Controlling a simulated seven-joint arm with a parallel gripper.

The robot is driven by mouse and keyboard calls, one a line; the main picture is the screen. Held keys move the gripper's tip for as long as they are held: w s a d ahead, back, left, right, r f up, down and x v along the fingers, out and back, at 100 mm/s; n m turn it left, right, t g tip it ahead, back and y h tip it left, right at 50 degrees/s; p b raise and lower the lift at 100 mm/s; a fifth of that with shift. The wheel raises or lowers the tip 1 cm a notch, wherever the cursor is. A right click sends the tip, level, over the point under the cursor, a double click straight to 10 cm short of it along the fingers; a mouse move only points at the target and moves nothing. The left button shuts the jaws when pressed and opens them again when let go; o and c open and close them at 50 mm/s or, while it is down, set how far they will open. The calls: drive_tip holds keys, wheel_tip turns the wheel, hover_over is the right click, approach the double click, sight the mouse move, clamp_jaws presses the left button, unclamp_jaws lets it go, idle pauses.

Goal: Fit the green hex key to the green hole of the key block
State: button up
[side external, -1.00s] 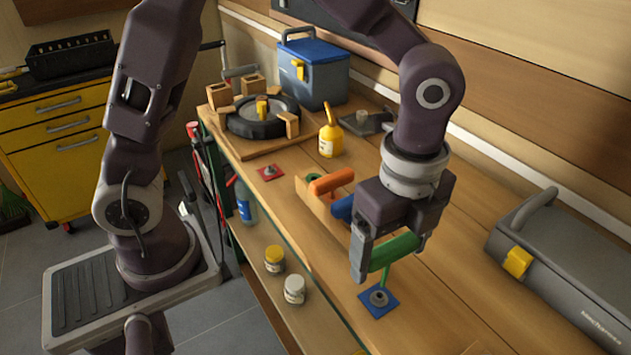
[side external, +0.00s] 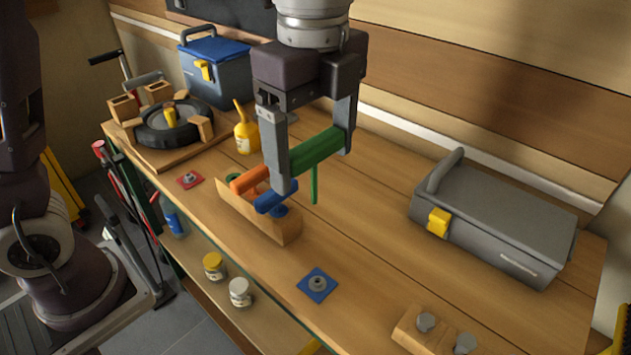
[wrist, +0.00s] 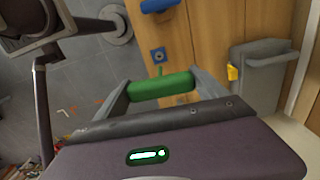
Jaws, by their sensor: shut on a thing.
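My gripper (side external: 314,167) is shut on the handle of the green hex key (side external: 318,150) and holds it above the bench. The key's thin green shaft (side external: 314,185) points down, its tip free in the air. The green key (wrist: 162,84) also lies between the fingers in the wrist view. The wooden key block (side external: 285,230) stands left of and below the key in the side view. An orange key (side external: 248,180) and a blue key (side external: 275,201) sit in it. The green hole (side external: 233,178) shows at its far end, partly hidden by the orange key.
A blue square pad with a grey fitting (side external: 317,284) lies in front of the block, and a red one (side external: 190,180) behind. A grey toolbox (side external: 490,225) stands right. A yellow oil can (side external: 246,135) and wheel (side external: 175,125) are behind. Bench right of the block is clear.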

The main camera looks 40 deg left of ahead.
drive_tip(key=w+a+n, duration=0.3)
drive_tip(key=a+n, duration=0.3)
drive_tip(key=a, duration=1.8)
drive_tip(key=f, duration=0.5)
drive_tip(key=shift+w+a, duration=0.1)
drive_tip(key=shift+a, duration=0.2)
drive_tip(key=shift+f, duration=0.1)
drive_tip(key=shift+f, duration=2.75)
drive_tip(key=shift+f, duration=0.1)
drive_tip(key=shift+f, duration=1.35)
drive_tip(key=shift+f, duration=0.1)
